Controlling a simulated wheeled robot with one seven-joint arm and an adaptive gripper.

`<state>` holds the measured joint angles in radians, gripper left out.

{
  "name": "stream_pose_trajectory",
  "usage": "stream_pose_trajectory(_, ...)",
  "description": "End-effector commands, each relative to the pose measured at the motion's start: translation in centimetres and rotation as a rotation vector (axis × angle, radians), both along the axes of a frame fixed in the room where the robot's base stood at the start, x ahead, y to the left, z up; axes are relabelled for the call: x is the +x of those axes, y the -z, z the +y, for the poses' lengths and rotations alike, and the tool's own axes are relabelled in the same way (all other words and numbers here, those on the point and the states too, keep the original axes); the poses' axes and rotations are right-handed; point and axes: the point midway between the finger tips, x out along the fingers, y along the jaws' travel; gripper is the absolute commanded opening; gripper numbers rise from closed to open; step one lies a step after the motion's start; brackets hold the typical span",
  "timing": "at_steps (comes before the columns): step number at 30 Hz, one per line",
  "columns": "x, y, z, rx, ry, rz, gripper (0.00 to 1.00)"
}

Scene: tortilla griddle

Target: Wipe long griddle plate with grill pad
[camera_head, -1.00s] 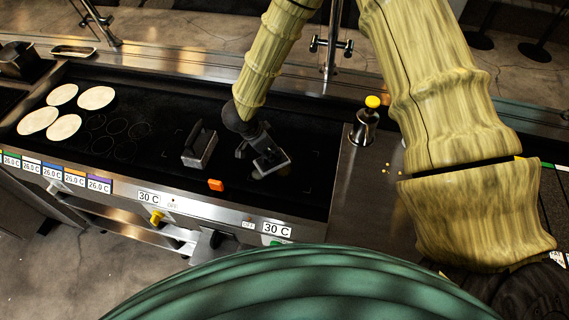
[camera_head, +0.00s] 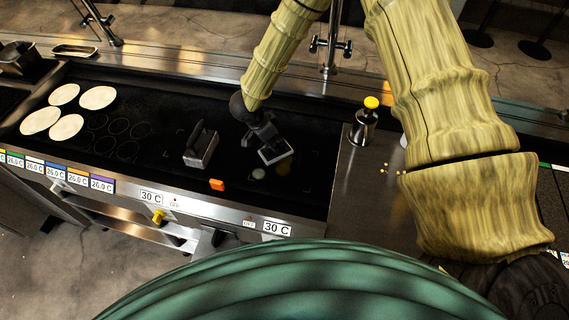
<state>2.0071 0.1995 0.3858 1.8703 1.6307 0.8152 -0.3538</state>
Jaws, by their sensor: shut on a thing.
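The long black griddle plate (camera_head: 150,97) runs from the left to the middle of the picture. My gripper (camera_head: 264,139) is over its right part, shut on a small dark pad with a pale grey edge, which I take for the grill pad (camera_head: 275,153). The pad is at or just above the plate; I cannot tell whether it touches. The gripper's fingers are dark and partly hide the pad. A pale round spot (camera_head: 258,173) and a faint brownish stain (camera_head: 283,168) show on the plate just in front of the pad.
A metal block with a black handle (camera_head: 201,147) stands on the plate left of my gripper. An orange piece (camera_head: 217,184) is at the front edge. Several tortillas (camera_head: 98,97) lie at the far left. A yellow-topped bottle (camera_head: 365,122) stands on the right counter (camera_head: 350,180).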

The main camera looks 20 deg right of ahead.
Motion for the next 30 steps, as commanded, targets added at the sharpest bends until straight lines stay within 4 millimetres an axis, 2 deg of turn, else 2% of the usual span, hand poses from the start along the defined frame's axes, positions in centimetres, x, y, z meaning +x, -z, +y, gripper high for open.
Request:
stream_pose_trajectory(11, 0.2, 0.0, 0.1, 0.000, 0.000, 0.000, 0.00)
stream_pose_trajectory(21, 1.4, 0.3, 1.8, 0.001, 0.001, 0.000, 0.00)
stream_pose_trajectory(30, 1.4, 0.4, 2.0, 0.002, -0.001, 0.002, 0.00)
